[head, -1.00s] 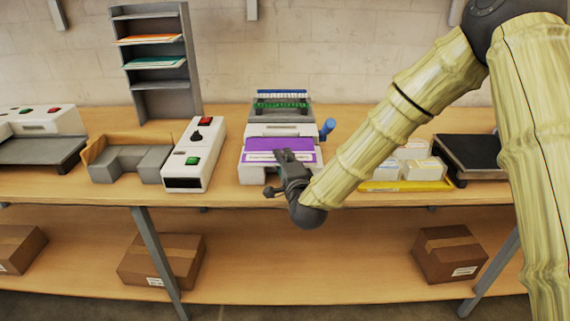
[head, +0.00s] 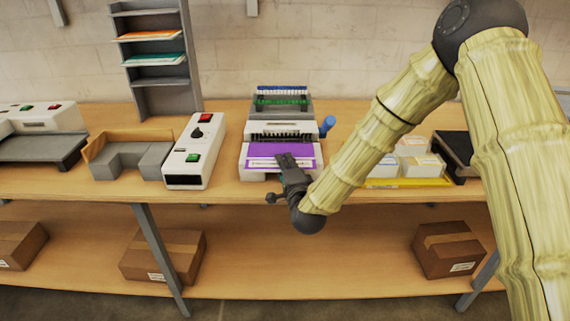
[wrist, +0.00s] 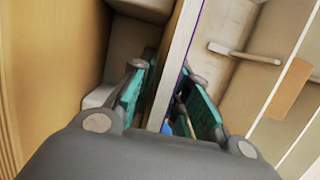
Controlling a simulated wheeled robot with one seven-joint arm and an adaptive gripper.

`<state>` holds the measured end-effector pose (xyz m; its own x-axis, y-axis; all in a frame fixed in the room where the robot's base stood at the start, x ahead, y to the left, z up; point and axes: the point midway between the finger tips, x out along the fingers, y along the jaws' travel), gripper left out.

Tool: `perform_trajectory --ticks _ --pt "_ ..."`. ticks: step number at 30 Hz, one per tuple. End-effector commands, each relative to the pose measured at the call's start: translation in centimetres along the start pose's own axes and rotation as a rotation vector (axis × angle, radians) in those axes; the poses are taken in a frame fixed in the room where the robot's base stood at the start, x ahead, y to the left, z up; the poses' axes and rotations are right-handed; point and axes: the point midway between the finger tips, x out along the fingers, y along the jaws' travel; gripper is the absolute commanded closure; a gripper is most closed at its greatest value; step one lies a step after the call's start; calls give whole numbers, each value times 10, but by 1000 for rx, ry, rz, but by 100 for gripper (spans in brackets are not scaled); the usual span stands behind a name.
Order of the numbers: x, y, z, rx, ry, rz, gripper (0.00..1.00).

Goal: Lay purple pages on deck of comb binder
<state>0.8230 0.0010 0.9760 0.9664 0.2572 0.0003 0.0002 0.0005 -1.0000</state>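The purple pages (head: 262,151), with a pale label strip along their front, lie flat over the deck of the comb binder (head: 246,173). A row of dark teeth shows just behind them. The binder is white and grey with a blue-knobbed lever (head: 327,125) on its right. My gripper (head: 285,161) is at the front edge of the pages, right of their middle. In the wrist view the pages' white and purple edge (wrist: 175,65) runs between my teal-padded fingers (wrist: 165,102). The fingers look parted, with narrow gaps beside the edge. The deck under the pages is mostly hidden.
A white control box (head: 194,152) with a green button stands left of the binder. A yellow tray (head: 408,183) with small white packs is on the right, partly behind my arm. A grey sheet rack (head: 158,85) stands at the back. Bare table (head: 228,140) lies between control box and binder.

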Motion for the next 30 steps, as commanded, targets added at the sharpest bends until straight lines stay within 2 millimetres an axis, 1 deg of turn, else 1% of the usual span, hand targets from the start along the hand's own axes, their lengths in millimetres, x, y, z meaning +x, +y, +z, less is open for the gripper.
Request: perform_trajectory --ticks 10,13,14,17,20,27,30 --pt "0 -1 0 0 1 0 68" --pt "0 -4 0 -1 0 -1 68" --pt "-2 -2 -1 0 1 0 68" --pt "-14 0 -1 1 0 2 68" --pt "-31 0 -1 1 1 1 68" --pt "-76 0 0 2 0 1 68" --pt "-92 -1 -1 1 1 0 68"
